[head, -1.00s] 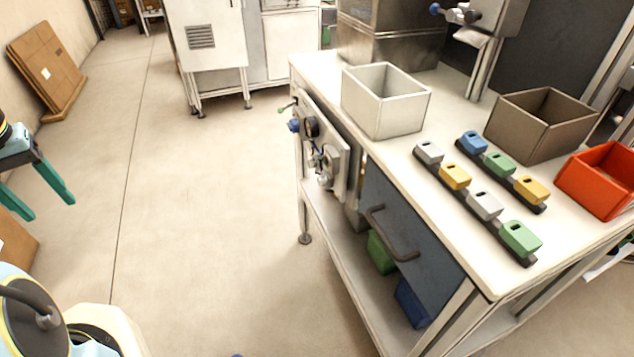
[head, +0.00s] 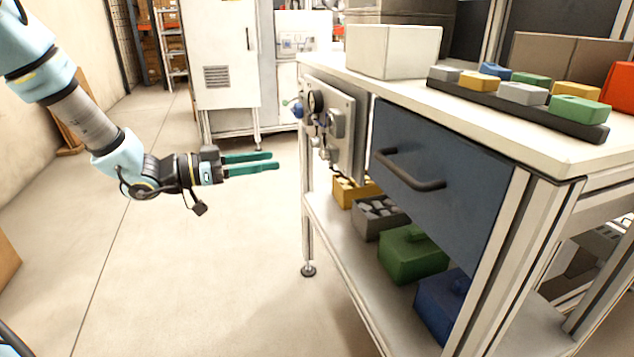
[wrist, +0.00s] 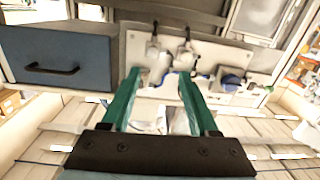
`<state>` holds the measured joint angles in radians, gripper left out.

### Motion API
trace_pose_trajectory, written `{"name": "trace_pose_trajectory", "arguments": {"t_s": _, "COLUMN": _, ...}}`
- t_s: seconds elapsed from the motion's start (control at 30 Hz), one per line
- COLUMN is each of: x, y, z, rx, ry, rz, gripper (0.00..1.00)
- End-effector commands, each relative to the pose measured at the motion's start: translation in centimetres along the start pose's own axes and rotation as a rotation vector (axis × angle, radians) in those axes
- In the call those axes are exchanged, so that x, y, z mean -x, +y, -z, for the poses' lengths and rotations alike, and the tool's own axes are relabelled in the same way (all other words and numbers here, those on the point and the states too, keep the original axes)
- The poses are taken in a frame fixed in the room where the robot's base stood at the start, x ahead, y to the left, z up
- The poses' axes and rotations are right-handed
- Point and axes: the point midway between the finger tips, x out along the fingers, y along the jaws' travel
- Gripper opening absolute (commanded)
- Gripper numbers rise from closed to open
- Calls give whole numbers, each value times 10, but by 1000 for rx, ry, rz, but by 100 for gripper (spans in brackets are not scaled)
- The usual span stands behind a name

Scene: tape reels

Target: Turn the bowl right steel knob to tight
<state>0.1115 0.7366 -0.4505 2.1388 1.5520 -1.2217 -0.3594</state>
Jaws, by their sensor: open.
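The steel panel (head: 345,122) is fixed to the side of the workbench and carries several knobs and fittings. A grey knob (head: 336,123) and a dark round knob (head: 316,102) stand out from it, and a blue knob (head: 297,111) sits at its left edge. Which one is the bowl right steel knob I cannot tell. My gripper (head: 276,160) is open and empty, its green fingers pointing at the panel from the left with a clear gap. In the wrist view the panel (wrist: 200,48) lies ahead, beyond the two green fingers (wrist: 155,90).
A blue drawer (head: 435,160) with a dark handle is right of the panel. The bench top (head: 480,120) holds bins and colored blocks. Bins, including a green one (head: 412,255), stand on the lower shelf. The floor (head: 200,280) left of the bench is clear.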

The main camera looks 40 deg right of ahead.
Motion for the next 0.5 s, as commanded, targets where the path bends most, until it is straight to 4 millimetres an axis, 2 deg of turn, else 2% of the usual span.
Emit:
{"name": "trace_pose_trajectory", "arguments": {"t_s": 0.1, "x": -7, "y": 8, "z": -1, "rx": 0, "ry": 30, "rz": -45, "gripper": 61}}
{"name": "trace_pose_trajectory", "arguments": {"t_s": 0.27, "x": -26, "y": 10, "z": 1, "rx": -1, "ry": 31, "rz": -49, "gripper": 61}}
{"name": "trace_pose_trajectory", "arguments": {"t_s": 0.5, "x": -71, "y": 12, "z": 2, "rx": -1, "ry": 30, "rz": -47, "gripper": 61}}
